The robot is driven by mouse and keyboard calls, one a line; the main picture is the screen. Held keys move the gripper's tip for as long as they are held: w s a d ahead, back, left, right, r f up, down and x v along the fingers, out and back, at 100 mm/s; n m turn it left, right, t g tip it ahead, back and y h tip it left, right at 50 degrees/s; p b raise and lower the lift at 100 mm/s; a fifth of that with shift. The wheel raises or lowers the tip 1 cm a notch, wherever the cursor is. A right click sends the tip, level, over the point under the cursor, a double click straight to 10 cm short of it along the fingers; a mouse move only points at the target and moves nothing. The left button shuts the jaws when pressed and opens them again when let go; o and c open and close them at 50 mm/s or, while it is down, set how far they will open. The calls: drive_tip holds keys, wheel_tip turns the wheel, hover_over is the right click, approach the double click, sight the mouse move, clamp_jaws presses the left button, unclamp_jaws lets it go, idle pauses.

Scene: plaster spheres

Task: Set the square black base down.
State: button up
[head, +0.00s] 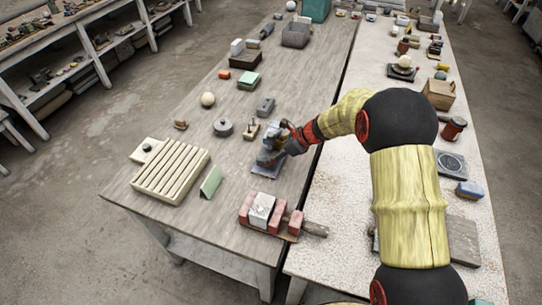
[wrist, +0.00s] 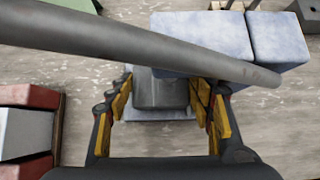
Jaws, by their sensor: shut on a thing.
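My gripper (wrist: 168,112) is shut on the square black base (wrist: 160,92), a dark grey block between its yellow pads. The base is right above or on a flat blue-grey slab (wrist: 160,115); I cannot tell whether they touch. In the head view my gripper (head: 284,142) is over the left table, with the base (head: 267,158) below it, partly hidden. A thick grey rod (wrist: 130,45) crosses the wrist view in front of the base and hides part of it; I cannot tell whether it is joined to the base.
Pale blue blocks (wrist: 277,38) stand close beyond the base. Red and white blocks (head: 262,210) lie toward the table's near edge. A green wedge (head: 211,182) and a slatted cream board (head: 170,170) are to the left. Bare wood (head: 225,215) shows between them.

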drive_tip(key=shift+f, duration=0.5)
drive_tip(key=o, duration=1.5)
drive_tip(key=shift+r, duration=0.2)
drive_tip(key=p+v, duration=0.3)
drive_tip(key=v, duration=0.9)
drive_tip(key=shift+r, duration=0.45)
